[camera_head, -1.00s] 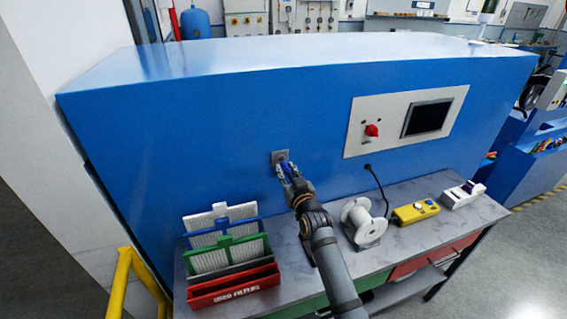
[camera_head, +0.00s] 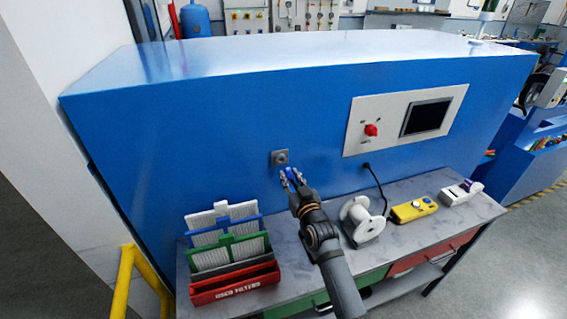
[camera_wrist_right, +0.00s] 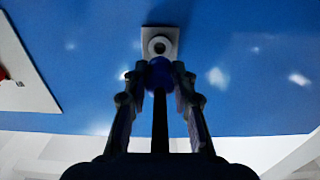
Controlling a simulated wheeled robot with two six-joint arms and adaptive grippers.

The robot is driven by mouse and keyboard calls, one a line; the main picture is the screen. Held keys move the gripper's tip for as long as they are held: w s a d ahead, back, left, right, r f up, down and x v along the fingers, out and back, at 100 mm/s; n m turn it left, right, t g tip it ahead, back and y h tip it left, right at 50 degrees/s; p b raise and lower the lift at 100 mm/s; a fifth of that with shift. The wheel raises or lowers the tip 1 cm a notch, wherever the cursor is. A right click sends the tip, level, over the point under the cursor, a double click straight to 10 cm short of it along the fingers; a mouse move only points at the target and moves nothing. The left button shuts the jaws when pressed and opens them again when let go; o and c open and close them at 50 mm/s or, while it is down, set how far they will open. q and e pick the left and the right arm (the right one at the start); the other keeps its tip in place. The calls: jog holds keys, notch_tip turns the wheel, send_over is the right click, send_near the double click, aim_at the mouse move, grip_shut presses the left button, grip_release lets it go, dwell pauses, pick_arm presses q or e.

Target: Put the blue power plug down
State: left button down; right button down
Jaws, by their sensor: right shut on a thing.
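The blue power plug (camera_wrist_right: 159,74) is between the fingers of my right gripper (camera_head: 289,175), which is shut on it. The plug also shows in the head view (camera_head: 291,172) as a small blue piece at the fingertips. A dark cable runs back from the plug between the fingers in the right wrist view. The grey wall socket (camera_head: 280,157) on the blue cabinet is bare, and the plug is apart from it, lower and to the right in the head view. The socket also shows in the wrist view (camera_wrist_right: 159,36). My left gripper is not in view.
The grey table (camera_head: 408,235) stands below the blue cabinet (camera_head: 220,120). A red filter box (camera_head: 235,285) with filters is at left. A white spool (camera_head: 362,218), a yellow control box (camera_head: 414,209) and a white device (camera_head: 461,193) stand at right. A yellow rail (camera_head: 125,280) is at front left.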

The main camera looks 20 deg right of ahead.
jog(key=s+a+f+b, duration=0.1)
jog(key=s+f+b, duration=0.5)
jog(key=s+f, duration=0.9)
jog(key=shift+f+h, duration=0.3)
jog(key=shift+f, duration=0.4)
